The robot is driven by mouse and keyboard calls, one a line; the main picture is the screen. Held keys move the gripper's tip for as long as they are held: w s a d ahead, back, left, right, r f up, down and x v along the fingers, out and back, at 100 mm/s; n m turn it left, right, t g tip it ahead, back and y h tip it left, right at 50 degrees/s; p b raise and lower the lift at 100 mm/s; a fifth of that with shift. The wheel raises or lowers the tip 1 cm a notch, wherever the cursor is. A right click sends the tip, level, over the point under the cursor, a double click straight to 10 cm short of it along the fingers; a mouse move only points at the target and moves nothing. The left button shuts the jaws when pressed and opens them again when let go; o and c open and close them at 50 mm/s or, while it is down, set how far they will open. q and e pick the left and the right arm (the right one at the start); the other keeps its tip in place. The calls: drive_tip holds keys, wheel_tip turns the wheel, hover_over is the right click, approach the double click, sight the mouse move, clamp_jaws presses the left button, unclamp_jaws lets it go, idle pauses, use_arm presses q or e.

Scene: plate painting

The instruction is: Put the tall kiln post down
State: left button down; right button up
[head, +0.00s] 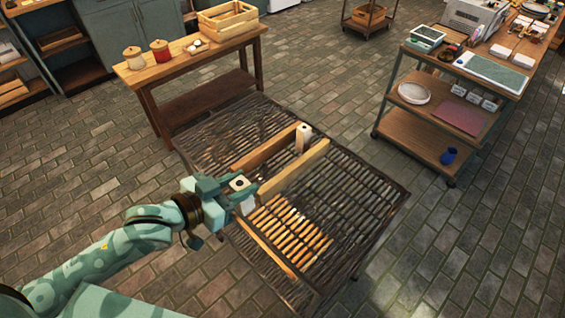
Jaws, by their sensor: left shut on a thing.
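My left gripper (247,190) reaches in from the left over the dark slatted rack and is shut on a pale kiln post, which I take for the tall kiln post (247,206). The post looks upright; its square top with a dark hole shows between the jaws. Part of its body is hidden by the gripper. I cannot tell whether its foot touches the rack (215,128). A second pale post (303,140) with a hole in its top stands upright farther back on the rack. My right gripper is not in view.
Two wooden bars lie on the rack, one behind (265,148) and one in front (295,166), close to the second post. Light slats (292,235) show nearer me. A wooden table (180,72) stands behind left; a wheeled cart (425,128) stands right.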

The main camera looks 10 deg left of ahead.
use_arm(q)
drive_tip(key=w+d+f+b, duration=0.2)
drive_tip(key=w+f, duration=0.2)
drive_tip(key=w+d+f+b, duration=0.1)
drive_tip(key=w+d+f, duration=0.1)
drive_tip(key=w+f, duration=0.2)
drive_tip(key=w+d+f+b, duration=0.2)
drive_tip(key=w+d+f, duration=0.1)
drive_tip(key=w+f, duration=0.1)
drive_tip(key=shift+f+b, duration=0.3)
drive_tip(key=shift+f, duration=0.25)
drive_tip(key=shift+r, duration=0.1)
drive_tip(key=shift+s, duration=0.1)
drive_tip(key=c, duration=1)
unclamp_jaws()
drive_tip(key=shift+f, duration=0.2)
drive_tip(key=shift+r, duration=0.1)
